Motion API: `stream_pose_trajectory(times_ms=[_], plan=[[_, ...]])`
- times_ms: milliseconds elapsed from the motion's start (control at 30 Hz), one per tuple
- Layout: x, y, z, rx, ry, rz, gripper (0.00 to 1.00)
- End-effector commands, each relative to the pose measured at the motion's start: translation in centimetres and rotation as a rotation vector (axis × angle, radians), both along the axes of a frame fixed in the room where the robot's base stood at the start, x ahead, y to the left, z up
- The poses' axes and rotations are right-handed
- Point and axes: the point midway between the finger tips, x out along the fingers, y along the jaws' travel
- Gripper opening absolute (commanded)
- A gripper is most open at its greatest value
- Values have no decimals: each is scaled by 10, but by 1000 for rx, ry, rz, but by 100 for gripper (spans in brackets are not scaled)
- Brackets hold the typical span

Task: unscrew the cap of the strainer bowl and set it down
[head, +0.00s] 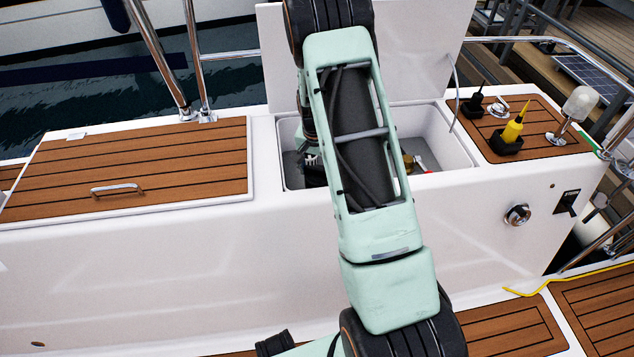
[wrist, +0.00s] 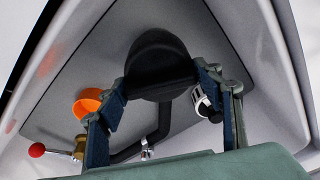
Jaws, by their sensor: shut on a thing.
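In the wrist view my gripper (wrist: 160,84) has its two fingers on either side of a dark, rounded black cap (wrist: 158,52) and is shut on it. The strainer bowl under the cap is hidden, so I cannot tell whether the cap is still seated on it. In the head view my arm reaches down into the open locker (head: 447,150), and it hides most of the gripper and the cap.
An orange round part (wrist: 87,104), a red-knobbed valve lever (wrist: 37,150) and a black hose (wrist: 128,152) lie close by. The raised lid (head: 425,50) stands behind the locker. The teak hatch (head: 130,175) at left is largely clear; a yellow-handled tool (head: 512,132) stands at right.

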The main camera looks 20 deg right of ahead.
Motion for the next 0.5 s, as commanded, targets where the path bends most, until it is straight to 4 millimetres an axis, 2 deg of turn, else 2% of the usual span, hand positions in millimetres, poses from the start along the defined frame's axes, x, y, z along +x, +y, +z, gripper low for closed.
stream_pose_trajectory(times_ms=[367, 500], plan=[[0, -1, 0, 1, -1, 474, 32], [0, 0, 1, -1, 0, 475, 32]])
